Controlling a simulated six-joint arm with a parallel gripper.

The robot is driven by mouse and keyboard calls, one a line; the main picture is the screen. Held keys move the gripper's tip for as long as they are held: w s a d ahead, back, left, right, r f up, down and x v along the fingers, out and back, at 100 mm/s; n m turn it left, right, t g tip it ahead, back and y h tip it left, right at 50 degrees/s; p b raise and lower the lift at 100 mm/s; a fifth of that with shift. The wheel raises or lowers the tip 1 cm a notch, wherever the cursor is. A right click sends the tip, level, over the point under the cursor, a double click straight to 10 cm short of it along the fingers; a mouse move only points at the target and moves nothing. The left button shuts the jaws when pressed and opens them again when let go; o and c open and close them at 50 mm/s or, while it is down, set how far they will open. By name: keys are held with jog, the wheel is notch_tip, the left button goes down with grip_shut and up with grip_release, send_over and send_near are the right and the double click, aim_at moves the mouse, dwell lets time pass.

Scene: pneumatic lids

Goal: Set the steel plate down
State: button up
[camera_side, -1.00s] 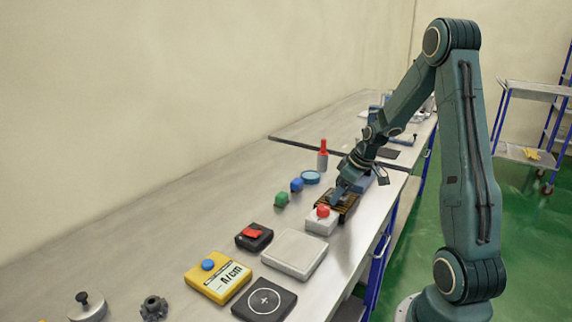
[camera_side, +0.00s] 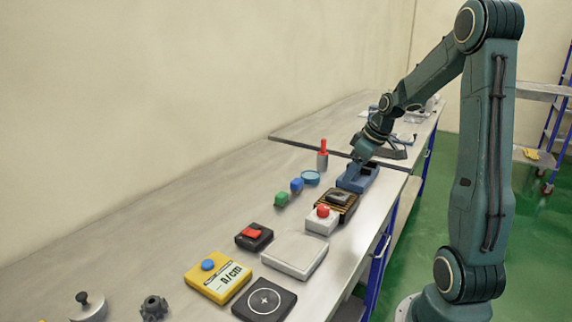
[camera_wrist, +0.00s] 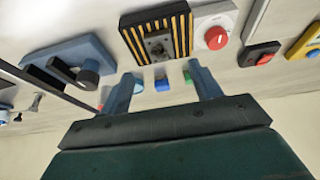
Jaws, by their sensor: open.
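A small dark grey plate (camera_side: 340,197), which looks like the steel plate, lies on a black and yellow striped base (camera_side: 325,207) in the side view. In the wrist view the plate (camera_wrist: 158,45) shows at the top middle, on the striped base (camera_wrist: 130,36). My gripper (camera_wrist: 164,88) is open, its two fingers apart with nothing between them. In the side view my gripper (camera_side: 362,154) is above and behind the striped base, close over a blue fixture (camera_side: 357,180). I cannot tell whether the fingertips touch the fixture.
A bare light grey pad (camera_side: 295,255) lies nearer the camera.

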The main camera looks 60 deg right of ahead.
jog(key=shift+v, duration=1.85)
jog(key=s+a+r, duration=0.2)
jog(key=a+r, duration=0.1)
jog(key=a, duration=0.8)
jog(key=s+a+r, duration=0.1)
jog(key=a+r, duration=0.3)
jog(key=a, duration=0.7)
jog(key=s+a+t, duration=0.1)
jog(key=s+a, duration=0.5)
jog(key=s, duration=0.1)
jog(key=shift+s+f, duration=0.3)
jog(key=shift+f, duration=0.1)
jog(key=shift+c, duration=0.2)
